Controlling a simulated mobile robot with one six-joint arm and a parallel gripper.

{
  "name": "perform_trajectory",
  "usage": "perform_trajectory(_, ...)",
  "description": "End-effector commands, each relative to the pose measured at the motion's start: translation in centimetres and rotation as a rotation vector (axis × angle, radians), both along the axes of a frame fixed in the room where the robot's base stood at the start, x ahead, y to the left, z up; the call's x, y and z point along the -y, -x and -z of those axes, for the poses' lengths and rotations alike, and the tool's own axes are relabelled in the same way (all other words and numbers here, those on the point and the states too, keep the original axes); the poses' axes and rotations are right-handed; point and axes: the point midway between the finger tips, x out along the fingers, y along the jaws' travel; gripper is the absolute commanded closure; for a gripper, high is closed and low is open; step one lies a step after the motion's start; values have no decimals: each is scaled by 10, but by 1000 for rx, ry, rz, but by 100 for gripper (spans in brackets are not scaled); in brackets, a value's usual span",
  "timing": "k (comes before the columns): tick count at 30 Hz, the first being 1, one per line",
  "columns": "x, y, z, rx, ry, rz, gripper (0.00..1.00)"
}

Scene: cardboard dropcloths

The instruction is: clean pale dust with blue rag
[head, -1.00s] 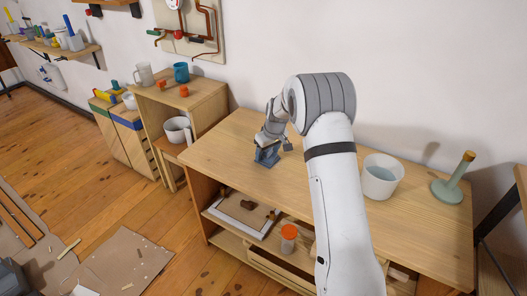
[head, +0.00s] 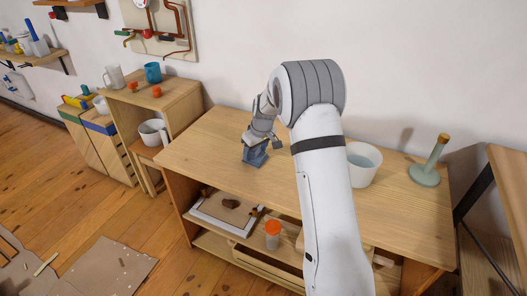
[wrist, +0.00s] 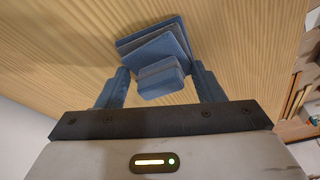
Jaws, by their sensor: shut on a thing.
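The blue rag (wrist: 160,50) is a folded cloth; in the wrist view it sits between the two fingers of my gripper (wrist: 162,85), which is shut on it. In the head view the rag (head: 254,155) is at the left part of the wooden bench top (head: 215,150), below my gripper (head: 257,142). It appears to touch the bench top. I cannot make out pale dust on the visible wood; the rag and my arm hide part of the surface.
A white bucket (head: 365,165) stands to the right, partly behind my arm. An orange-lidded jar (head: 272,235) is on the shelf below. A side cabinet (head: 165,100) holds mugs at left.

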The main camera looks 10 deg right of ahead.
Motion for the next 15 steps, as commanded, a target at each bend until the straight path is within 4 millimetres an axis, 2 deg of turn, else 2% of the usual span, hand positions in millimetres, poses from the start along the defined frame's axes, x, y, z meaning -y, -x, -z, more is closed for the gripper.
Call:
perform_trajectory(6,-28,-17,1,-5,-1,-3,50)
perform_trajectory(15,-44,-30,1,-4,-1,-3,50)
